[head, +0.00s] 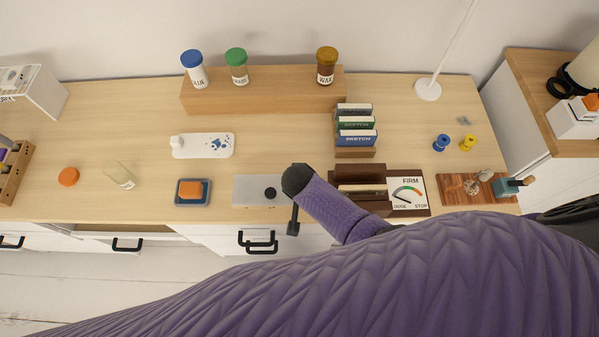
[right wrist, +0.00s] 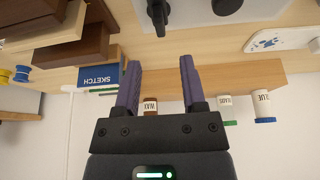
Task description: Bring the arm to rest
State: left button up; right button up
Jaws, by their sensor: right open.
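My right arm, in a purple ribbed sleeve, comes in from the lower right of the head view. Its dark end (head: 297,180) is over the front of the desk, beside the grey plate with a black knob (head: 245,190). The fingers are not clearly visible there. In the right wrist view my right gripper (right wrist: 160,70) has its two purple-black fingers apart, with nothing between them. The grey plate (right wrist: 190,12) shows beyond the fingertips at the top edge. My left gripper is in neither view.
A wooden riser (head: 262,98) bears several jars at the back. A rack of sketch boxes (head: 355,152), a dark wooden holder (head: 360,172) and a dial card (head: 407,190) stand right of the arm's end. An orange block in a blue tray (head: 207,200) sits left. Desk between these is clear.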

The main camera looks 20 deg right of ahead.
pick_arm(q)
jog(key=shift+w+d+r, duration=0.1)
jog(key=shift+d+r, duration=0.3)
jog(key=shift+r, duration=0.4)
pick_arm(e)
jog(key=shift+v, duration=1.2)
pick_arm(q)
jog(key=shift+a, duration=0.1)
